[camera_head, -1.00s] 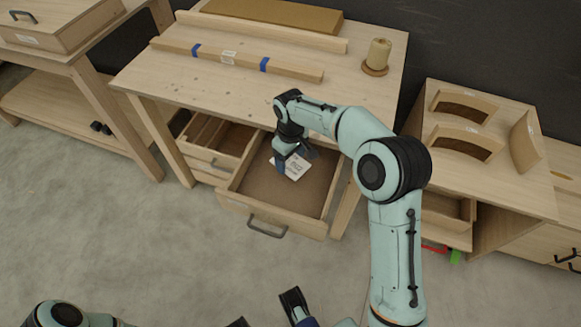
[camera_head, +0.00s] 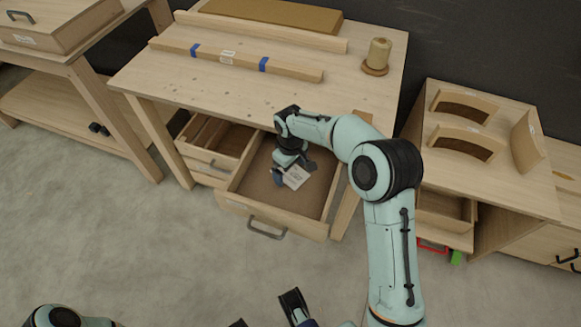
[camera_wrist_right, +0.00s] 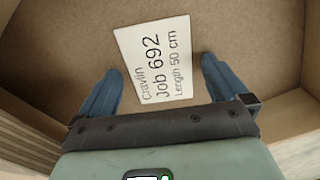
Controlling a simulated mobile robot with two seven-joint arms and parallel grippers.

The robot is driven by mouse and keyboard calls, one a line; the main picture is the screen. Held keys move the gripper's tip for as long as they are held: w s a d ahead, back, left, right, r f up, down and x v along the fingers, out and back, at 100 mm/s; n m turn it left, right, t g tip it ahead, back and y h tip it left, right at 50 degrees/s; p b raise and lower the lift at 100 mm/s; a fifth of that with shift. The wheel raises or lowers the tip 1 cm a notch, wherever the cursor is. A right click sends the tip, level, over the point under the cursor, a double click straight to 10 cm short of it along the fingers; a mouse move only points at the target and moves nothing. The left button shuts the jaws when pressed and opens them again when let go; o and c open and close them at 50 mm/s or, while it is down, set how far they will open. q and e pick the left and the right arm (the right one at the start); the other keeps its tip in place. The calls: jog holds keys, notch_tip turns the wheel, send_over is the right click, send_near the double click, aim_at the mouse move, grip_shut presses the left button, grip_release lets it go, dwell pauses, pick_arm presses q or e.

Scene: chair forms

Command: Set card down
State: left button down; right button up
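The white card (camera_head: 297,176), printed "Cravlin Job 692 Length 50 cm", is in the open drawer (camera_head: 258,190) under the workbench. In the right wrist view the card (camera_wrist_right: 158,60) shows whole, face up and slightly turned. My right gripper (camera_wrist_right: 162,66) is inside the drawer with its blue fingers apart, one on each side of the card. A narrow gap shows between each finger and the card's edges. Whether the card touches the drawer floor is hard to tell. In the head view the right gripper (camera_head: 291,175) partly covers the card.
The drawer's wooden walls stand close around my right gripper. The workbench (camera_head: 225,85) overhangs the drawer's back and holds long boards (camera_head: 237,60) and a spool (camera_head: 378,55). A side bench (camera_head: 490,180) with curved wooden pieces stands right. The floor in front is clear.

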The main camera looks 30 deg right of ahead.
aim_at(291, 174)
jog(key=shift+r, duration=0.55)
pick_arm(q)
jog(key=s+r+p, duration=0.1)
jog(key=r+p, duration=0.1)
jog(key=shift+s+d+p, duration=0.1)
jog(key=shift+p, duration=0.2)
pick_arm(e)
notch_tip(291, 174, up, 11)
jog(key=shift+r, duration=0.1)
pick_arm(q)
jog(key=shift+s, duration=0.1)
